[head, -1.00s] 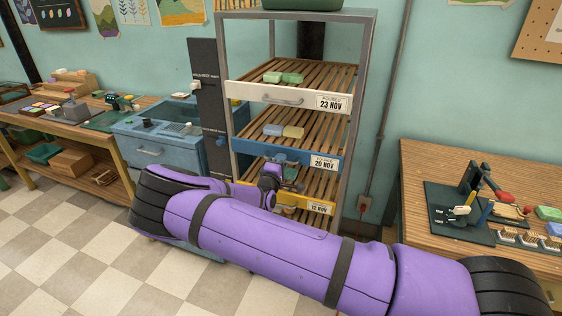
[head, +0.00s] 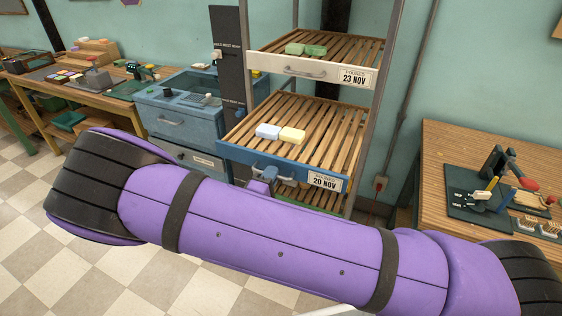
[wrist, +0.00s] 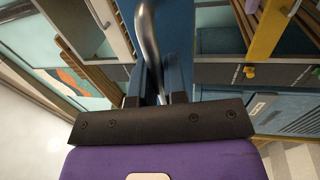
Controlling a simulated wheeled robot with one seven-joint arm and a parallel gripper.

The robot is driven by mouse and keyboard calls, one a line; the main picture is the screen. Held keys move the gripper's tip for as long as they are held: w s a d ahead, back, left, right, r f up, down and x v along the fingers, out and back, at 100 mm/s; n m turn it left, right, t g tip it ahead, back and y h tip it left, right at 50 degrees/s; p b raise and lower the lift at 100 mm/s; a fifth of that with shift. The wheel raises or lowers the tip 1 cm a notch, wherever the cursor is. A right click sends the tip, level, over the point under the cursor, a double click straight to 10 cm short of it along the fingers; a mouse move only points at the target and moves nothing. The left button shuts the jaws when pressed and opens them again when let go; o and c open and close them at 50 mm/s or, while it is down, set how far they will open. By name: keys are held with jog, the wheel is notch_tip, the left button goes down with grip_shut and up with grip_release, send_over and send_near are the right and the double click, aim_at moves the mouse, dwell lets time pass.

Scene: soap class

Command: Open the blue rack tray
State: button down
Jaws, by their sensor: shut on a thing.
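The blue rack tray (head: 235,150) carries the 20 NOV label and is in the middle of the rack. It stands out past the rack posts, with its slatted bed showing. My gripper (wrist: 155,98) is shut on the tray's metal handle (wrist: 148,40), close against the blue front. In the head view, the gripper is at the handle (head: 272,175), largely hidden by my purple arm.
The white 23 NOV tray (head: 290,68) above is in the rack with green soaps. A blue cabinet (head: 180,118) stands left of the rack, and a wooden workbench (head: 440,150) stands right. Checkered floor is open at lower left.

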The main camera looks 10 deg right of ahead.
jog(key=shift+r+v, duration=0.25)
jog(key=shift+v, duration=1)
jog(key=shift+r+v, duration=0.2)
jog(key=shift+v, duration=1)
jog(key=shift+s, duration=0.1)
jog(key=c, duration=1.2)
grip_release()
jog(key=shift+a, duration=0.1)
jog(key=v, duration=1)
jog(key=shift+s+a, duration=0.25)
jog(key=shift+s, duration=0.05)
jog(key=shift+f, duration=0.1)
